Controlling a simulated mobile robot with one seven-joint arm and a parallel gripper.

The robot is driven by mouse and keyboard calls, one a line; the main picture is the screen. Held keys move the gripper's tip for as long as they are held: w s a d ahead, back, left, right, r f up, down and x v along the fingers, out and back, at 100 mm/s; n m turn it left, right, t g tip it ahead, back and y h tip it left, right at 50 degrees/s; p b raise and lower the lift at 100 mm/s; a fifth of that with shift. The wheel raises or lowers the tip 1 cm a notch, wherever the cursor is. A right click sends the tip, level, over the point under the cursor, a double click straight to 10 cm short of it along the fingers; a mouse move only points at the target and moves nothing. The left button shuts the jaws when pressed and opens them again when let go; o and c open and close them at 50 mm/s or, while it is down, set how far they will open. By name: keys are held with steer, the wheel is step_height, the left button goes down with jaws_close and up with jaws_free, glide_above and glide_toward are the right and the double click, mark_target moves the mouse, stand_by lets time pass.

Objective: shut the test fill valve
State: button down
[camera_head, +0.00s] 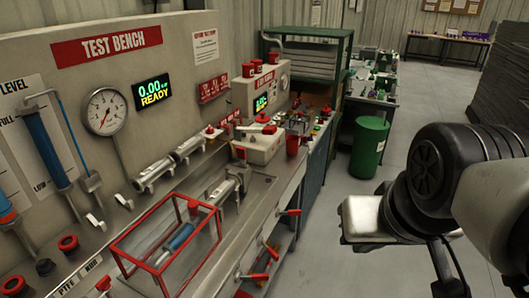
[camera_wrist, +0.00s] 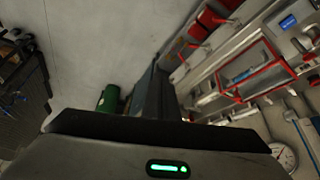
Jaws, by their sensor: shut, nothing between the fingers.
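The test bench (camera_head: 200,60) fills the left of the head view. Small white lever handles (camera_head: 124,201) and (camera_head: 95,222) sit on pipes low on its back panel. Red-handled valves (camera_head: 259,277) line its front edge, and red handles also show in the wrist view (camera_wrist: 198,31). No readable label tells me which is the test fill valve. My gripper (camera_head: 365,220) is right of the bench over the floor, apart from every handle. It is shut and empty; its fingertips are not clear. Its dark housing (camera_wrist: 165,150) with a green light fills the bottom of the wrist view.
A red-framed guard (camera_head: 168,245) stands on the bench top, also in the wrist view (camera_wrist: 262,75). A round gauge (camera_head: 105,111) and a display (camera_head: 152,92) reading 0.00 READY are on the panel. A green bin (camera_head: 368,147) stands beyond my gripper.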

steer(key=shift+w, duration=0.15)
steer(key=w+a+f+g+b, duration=0.5)
steer(key=w+a+f+b, duration=0.5)
steer(key=w+f, duration=0.35)
steer(key=w+a+f+g+b, duration=0.1)
steer(key=w+a+f, duration=0.1)
steer(key=a+f, duration=0.3)
steer(key=w+a+f+g+b, duration=0.2)
steer(key=a+f, duration=0.3)
steer(key=f, duration=0.5)
steer(key=w+a+f+n+g+b, duration=0.1)
steer(key=a+f+g+b, duration=0.1)
steer(key=a+f, duration=0.3)
steer(key=shift+w+a+f, duration=0.1)
steer(key=shift+w+f, duration=0.1)
steer(key=shift+f, duration=0.6)
steer(key=shift+w+f, duration=0.2)
steer(key=shift+f, duration=0.6)
